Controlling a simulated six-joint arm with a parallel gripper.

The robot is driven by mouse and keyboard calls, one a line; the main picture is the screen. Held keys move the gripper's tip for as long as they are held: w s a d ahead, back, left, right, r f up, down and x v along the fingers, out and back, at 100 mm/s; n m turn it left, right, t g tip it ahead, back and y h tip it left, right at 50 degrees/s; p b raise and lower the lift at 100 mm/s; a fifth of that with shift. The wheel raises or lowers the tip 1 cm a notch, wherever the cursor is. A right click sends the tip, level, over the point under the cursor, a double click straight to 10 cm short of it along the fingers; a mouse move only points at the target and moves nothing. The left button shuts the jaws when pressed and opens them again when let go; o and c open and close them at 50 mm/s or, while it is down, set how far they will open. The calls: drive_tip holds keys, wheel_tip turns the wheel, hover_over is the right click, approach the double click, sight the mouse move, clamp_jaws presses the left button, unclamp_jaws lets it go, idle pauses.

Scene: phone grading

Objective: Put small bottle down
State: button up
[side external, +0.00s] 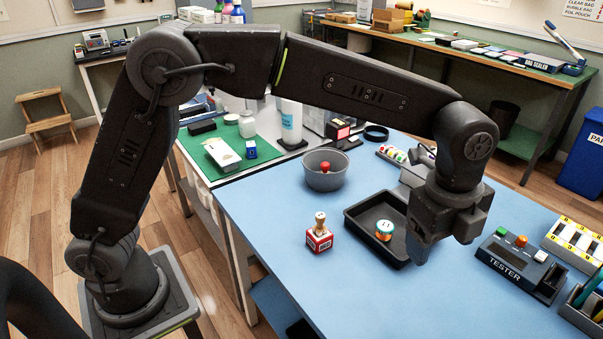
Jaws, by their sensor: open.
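My gripper (418,252) points down at the front right edge of a shallow black tray (362,238). It is open, and I see nothing held in it; the arm hides part of the tray's right side. A small round orange, white and teal container (384,230) is in the tray, just left of my gripper and apart from it. A small red, square-bodied item with a white label and a tan knobbed top (319,238) stands upright on the blue table, left of the tray. I cannot tell for sure which of these two is the small bottle.
A grey bowl (326,178) with a red ball in it stands behind the tray. A tester box (520,262) and a yellow-white rack (574,243) stand at the right. The blue table (350,300) is clear in front of the tray.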

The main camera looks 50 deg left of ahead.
drive_tip(key=s+a+r+n+t, duration=0.2)
drive_tip(key=s+a+r+n, duration=0.2)
drive_tip(key=s+a+n, duration=0.45)
drive_tip(key=s+a+r+n+t, duration=0.1)
drive_tip(key=s+a+r+n, duration=0.4)
drive_tip(key=a, duration=0.7)
drive_tip(key=s+a+f+n+t, duration=0.1)
drive_tip(key=s+a+f+n, duration=0.3)
drive_tip(key=s+a+n, duration=0.1)
drive_tip(key=shift+s+f+n+t+y, duration=0.3)
drive_tip(key=shift+s+n, duration=0.6)
drive_tip(key=shift+n, duration=0.45)
